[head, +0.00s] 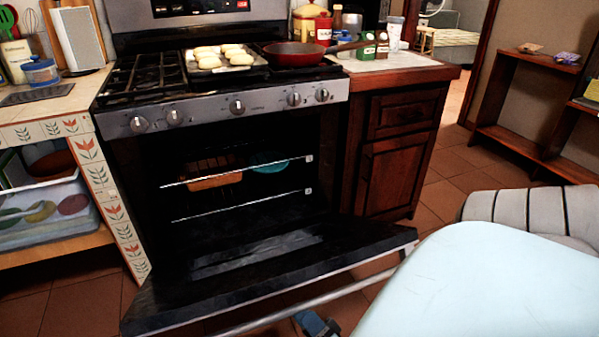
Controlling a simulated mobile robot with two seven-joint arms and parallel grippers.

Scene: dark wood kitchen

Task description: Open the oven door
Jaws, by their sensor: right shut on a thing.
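The oven (235,120) stands in the middle with its black door (270,265) folded far down on its bottom hinge, and the dark inside shows. The door's metal handle bar (290,309) runs along its outer edge near the bottom of the view. My right gripper (316,322) is at this bar, low in the picture, shut on the handle; its fingers are mostly cut off by the lower edge. My left gripper is not in view.
Inside are wire racks, an orange dish (215,179) and a teal dish (270,163). A tray of pale rolls (240,58) and a red pan (294,53) sit on the stove top. A wooden cabinet (395,150) stands right of the oven, a tiled counter (45,105) left.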

